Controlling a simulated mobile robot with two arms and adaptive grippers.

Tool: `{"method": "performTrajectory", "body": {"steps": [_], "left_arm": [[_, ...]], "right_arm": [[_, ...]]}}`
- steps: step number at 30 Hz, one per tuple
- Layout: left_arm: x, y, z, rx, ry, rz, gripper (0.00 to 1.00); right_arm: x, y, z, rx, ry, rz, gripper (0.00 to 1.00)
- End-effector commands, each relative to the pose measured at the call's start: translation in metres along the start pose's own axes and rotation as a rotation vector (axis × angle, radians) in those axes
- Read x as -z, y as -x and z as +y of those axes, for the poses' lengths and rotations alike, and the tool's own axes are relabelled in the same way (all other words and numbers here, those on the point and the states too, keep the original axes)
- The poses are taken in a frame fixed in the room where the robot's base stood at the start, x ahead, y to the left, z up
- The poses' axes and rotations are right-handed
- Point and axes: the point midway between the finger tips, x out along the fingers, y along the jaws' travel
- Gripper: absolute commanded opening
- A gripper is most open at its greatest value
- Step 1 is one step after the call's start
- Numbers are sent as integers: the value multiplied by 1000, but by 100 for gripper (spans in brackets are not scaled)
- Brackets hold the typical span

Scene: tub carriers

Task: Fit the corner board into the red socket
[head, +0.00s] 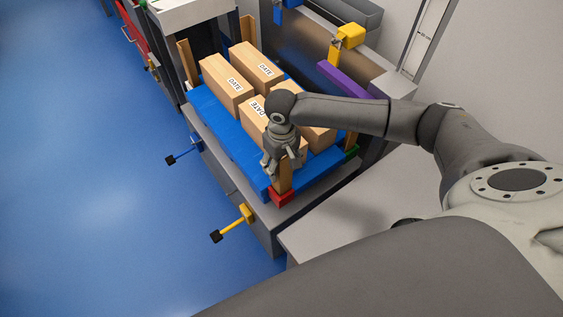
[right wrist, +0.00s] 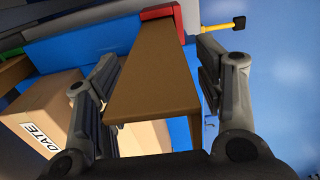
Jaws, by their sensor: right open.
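The corner board (head: 286,178) is a brown upright strip at the near corner of the blue tub carrier. Its lower end meets the red socket (head: 282,198) and appears seated in it. My right gripper (head: 283,165) is at the board's upper part, pointing down. In the right wrist view the board (right wrist: 153,75) runs between the two fingers of the gripper (right wrist: 157,65), with gaps on both sides, so the gripper is open around it. The red socket (right wrist: 165,12) shows at the board's far end. My left gripper is out of view.
Several cartons marked DATE (head: 228,86) stand on the blue carrier (head: 225,122), close beside my right gripper. Other brown boards stand at other corners. A yellow handle (head: 233,224) and a blue handle (head: 184,156) stick out at the front. Blue floor is free at left.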

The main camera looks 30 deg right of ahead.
Motion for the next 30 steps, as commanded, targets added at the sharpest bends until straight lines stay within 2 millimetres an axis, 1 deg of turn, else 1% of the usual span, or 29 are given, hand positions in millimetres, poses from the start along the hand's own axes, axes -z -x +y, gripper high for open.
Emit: {"method": "performTrajectory", "body": {"steps": [2,5,8,12,18,21,24,30], "left_arm": [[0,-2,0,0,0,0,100],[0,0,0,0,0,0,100],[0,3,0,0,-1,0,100],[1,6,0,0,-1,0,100],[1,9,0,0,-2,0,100],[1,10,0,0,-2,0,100],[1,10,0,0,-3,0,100],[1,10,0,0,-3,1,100]], "right_arm": [[1,3,0,-1,0,3,62],[1,17,0,0,0,4,62],[1,37,0,1,0,5,62],[1,69,0,1,1,5,62],[1,106,0,1,0,4,62],[1,117,0,1,-1,3,62],[1,124,0,1,0,1,62],[1,126,0,1,0,1,62]]}}
